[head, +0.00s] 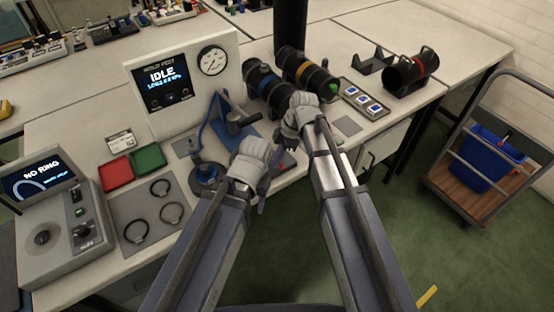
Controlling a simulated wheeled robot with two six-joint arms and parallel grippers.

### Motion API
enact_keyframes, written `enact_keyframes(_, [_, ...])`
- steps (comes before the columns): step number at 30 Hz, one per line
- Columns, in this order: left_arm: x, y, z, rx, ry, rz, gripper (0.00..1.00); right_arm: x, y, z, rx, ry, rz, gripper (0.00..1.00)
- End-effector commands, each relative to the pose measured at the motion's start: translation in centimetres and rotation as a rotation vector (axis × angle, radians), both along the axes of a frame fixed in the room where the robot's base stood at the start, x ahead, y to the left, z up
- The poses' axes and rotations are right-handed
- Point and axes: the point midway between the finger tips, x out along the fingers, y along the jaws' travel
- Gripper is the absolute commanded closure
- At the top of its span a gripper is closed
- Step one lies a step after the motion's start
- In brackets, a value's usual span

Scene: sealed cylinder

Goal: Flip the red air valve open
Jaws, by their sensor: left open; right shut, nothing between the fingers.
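I cannot make out the red air valve in the head view; it may be hidden behind my grippers and arms. My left gripper (262,172) is open at the front edge of the bench, in front of a blue stand with a dark lever tool (236,122). My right gripper (290,132) is shut and empty, a little farther back and to the right. It is near the front end of a dark cylinder with a blue band (264,84). A white test panel (188,72) with a screen reading IDLE and a round gauge (212,60) stands behind.
A red tray (115,172), a green tray (148,158) and a mat with rings (128,205) are at left. A cart with a blue bin (484,160) stands right.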

Motion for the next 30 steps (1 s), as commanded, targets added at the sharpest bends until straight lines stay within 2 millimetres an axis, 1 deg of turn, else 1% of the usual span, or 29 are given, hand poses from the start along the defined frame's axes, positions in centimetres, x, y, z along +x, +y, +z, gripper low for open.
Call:
enact_keyframes(4, [0.0,0.0,0.0,0.0,0.0,0.0,0.5,-0.2,0.4,0.0,0.0,0.0,0.001,1.0])
enact_keyframes(8, [0.0,0.0,0.0,0.0,0.0,0.0,0.5,-0.5,1.3,0.0,0.0,0.0,0.0,1.0])
enact_keyframes(13, [0.0,0.0,0.0,0.0,0.0,0.0,0.5,-1.4,3.4,0.0,0.0,0.0,-0.004,1.0])
enact_keyframes(15, [0.0,0.0,1.7,0.0,0.0,0.0,0.5,-1.1,2.9,1.7,0.0,0.0,-0.009,1.0])
enact_keyframes(21, [0.0,0.0,4.8,0.0,0.0,0.0,0.5,-0.8,1.9,4.8,0.0,0.001,-0.008,1.0])
enact_keyframes(27, [0.0,0.0,7.8,0.0,0.0,0.0,0.5,-0.4,0.9,7.8,0.0,0.0,-0.009,1.0])
enact_keyframes(30, [0.0,0.0,8.9,0.0,0.0,0.0,0.5,-0.3,0.5,8.9,0.0,-0.001,-0.008,1.0])
